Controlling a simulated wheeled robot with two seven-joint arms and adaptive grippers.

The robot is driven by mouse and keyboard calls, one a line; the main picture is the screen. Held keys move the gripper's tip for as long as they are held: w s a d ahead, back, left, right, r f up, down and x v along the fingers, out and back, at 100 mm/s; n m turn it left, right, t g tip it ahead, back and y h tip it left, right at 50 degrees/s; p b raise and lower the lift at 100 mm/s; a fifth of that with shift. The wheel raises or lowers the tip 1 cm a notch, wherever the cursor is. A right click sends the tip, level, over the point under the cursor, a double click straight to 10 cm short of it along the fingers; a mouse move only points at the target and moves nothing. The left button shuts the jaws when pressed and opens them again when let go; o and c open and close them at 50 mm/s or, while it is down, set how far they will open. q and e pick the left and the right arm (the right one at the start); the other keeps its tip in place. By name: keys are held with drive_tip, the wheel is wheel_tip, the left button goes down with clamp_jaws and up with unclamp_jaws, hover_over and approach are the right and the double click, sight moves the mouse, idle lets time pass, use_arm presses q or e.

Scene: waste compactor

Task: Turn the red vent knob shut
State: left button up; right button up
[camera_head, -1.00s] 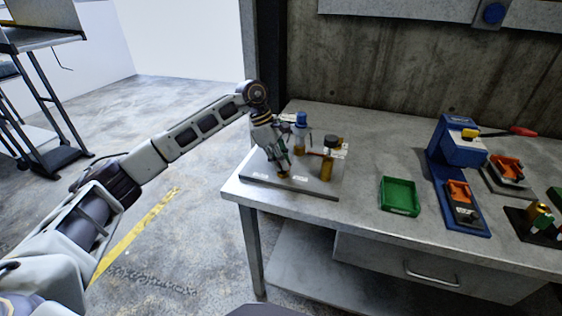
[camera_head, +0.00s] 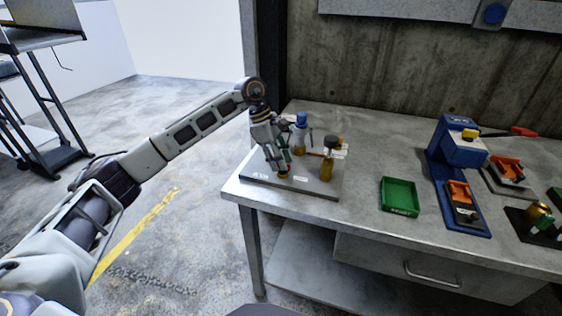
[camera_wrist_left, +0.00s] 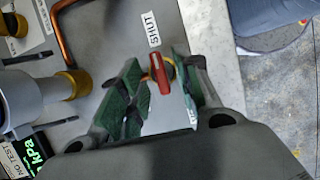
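The red vent knob (camera_wrist_left: 162,73) sits on a brass-coloured base in the left wrist view. Its bar lies nearly upright in that picture, tilted slightly. A label reading SHUT (camera_wrist_left: 153,34) is on the plate just above it; a second label beside the right finger is partly hidden. My left gripper (camera_wrist_left: 161,76) is open, its green-padded fingers on either side of the knob with a gap between them. Whether a pad touches the knob I cannot tell. In the head view the left gripper (camera_head: 284,168) is low over the panel plate (camera_head: 310,188) and hides the knob. My right gripper is not in view.
A blue-topped fitting (camera_head: 301,135) and a brass post with a dark cap (camera_head: 328,160) stand close by on the plate. A copper pipe (camera_wrist_left: 60,38) and kPa display (camera_wrist_left: 36,152) show in the wrist view. A green tray (camera_head: 400,195) sits right on the bench.

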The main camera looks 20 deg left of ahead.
use_arm(q)
drive_tip(key=v, duration=1.1)
idle(0.5)
